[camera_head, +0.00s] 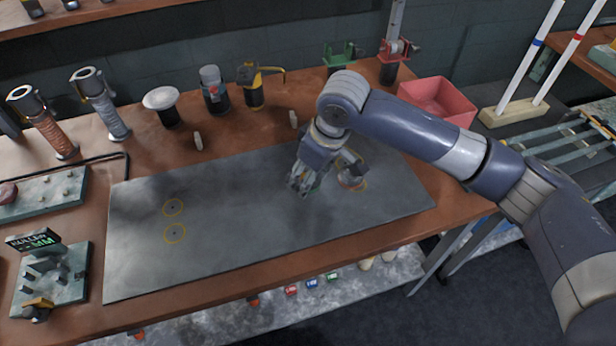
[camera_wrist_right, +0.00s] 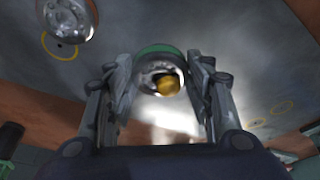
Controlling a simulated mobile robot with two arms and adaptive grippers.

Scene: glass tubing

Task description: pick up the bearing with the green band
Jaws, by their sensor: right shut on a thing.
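My right gripper (camera_head: 303,187) is low over the right part of the grey mat (camera_head: 240,220). In the wrist view its two fingers (camera_wrist_right: 160,88) are closed on opposite sides of the bearing with the green band (camera_wrist_right: 153,50), a shiny metal ring with a brass-coloured centre. In the head view the gripper mostly hides this bearing. I cannot tell whether it touches the mat. Another shiny bearing (camera_head: 351,181) sits just right of the gripper, by a yellow ring mark; it also shows at the wrist view's upper left (camera_wrist_right: 68,16). My left gripper is not in view.
Two yellow ring marks (camera_head: 174,208) on the mat's left are empty. Along the back stand several tools, a white-topped stand (camera_head: 161,99) and a pink bin (camera_head: 438,97). A small fixture (camera_head: 52,278) stands front left. The mat's middle is clear.

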